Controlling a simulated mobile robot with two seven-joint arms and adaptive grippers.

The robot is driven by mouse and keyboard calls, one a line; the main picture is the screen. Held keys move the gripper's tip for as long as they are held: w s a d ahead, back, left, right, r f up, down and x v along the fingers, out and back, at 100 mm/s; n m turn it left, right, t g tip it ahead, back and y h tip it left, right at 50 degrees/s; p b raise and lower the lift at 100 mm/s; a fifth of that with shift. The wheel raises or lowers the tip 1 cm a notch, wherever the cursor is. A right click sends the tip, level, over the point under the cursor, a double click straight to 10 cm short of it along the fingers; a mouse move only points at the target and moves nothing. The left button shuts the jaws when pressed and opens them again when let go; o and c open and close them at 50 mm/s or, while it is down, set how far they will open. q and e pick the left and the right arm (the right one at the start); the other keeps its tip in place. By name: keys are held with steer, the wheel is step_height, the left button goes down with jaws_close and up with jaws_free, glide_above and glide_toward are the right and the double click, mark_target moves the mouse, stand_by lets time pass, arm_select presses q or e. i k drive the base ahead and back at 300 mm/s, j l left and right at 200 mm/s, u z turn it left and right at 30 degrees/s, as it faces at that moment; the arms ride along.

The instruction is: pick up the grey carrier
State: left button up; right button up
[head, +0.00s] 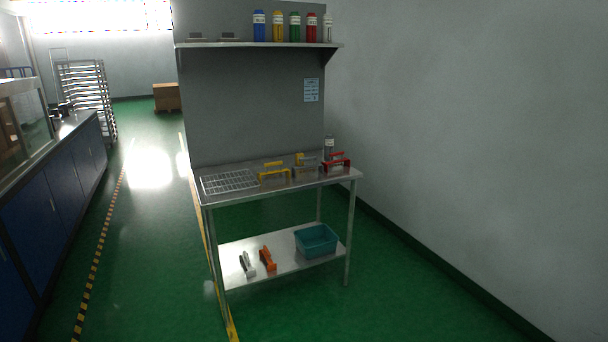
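A small grey carrier (305,171) with a raised handle stands on the steel top of the workbench (225,197). It is between a yellow carrier (273,173) on its left and a red carrier (337,165) on its right. A small yellow piece shows at its upper left; I cannot tell whether it belongs to the grey carrier or stands behind it. Neither of my grippers is in view.
A wire rack (229,181) lies on the bench top's left. The lower shelf (291,266) holds a teal bin (316,240), an orange tool (267,258) and a grey-white tool (247,264). Bottles stand on the upper shelf (260,44). Green floor (150,240) is clear to the left.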

mark_target(320, 167)
steer(key=i+l+u, duration=0.45)
steer(key=i+l, duration=0.35)
steer(key=i+l+u, duration=0.25)
steer(key=i+l, duration=0.2)
steer(key=i+l+u, duration=0.2)
steer(key=l, duration=0.35)
steer(key=i+l+u, duration=0.25)
steer(key=i+l, duration=0.15)
steer(key=l, duration=0.2)
steer(key=i+l+u, duration=0.25)
steer(key=l, duration=0.4)
steer(key=i+l+u, duration=0.2)
steer(key=l, duration=0.5)
steer(key=i+l+u, duration=0.1)
steer(key=l+u, duration=0.15)
steer(key=l, duration=0.45)
steer(key=k+l+u, duration=0.15)
steer(key=l, duration=0.3)
steer(key=l+u, duration=0.15)
steer(key=l, duration=0.3)
steer(key=l+u, duration=0.35)
steer(key=l, duration=0.55)
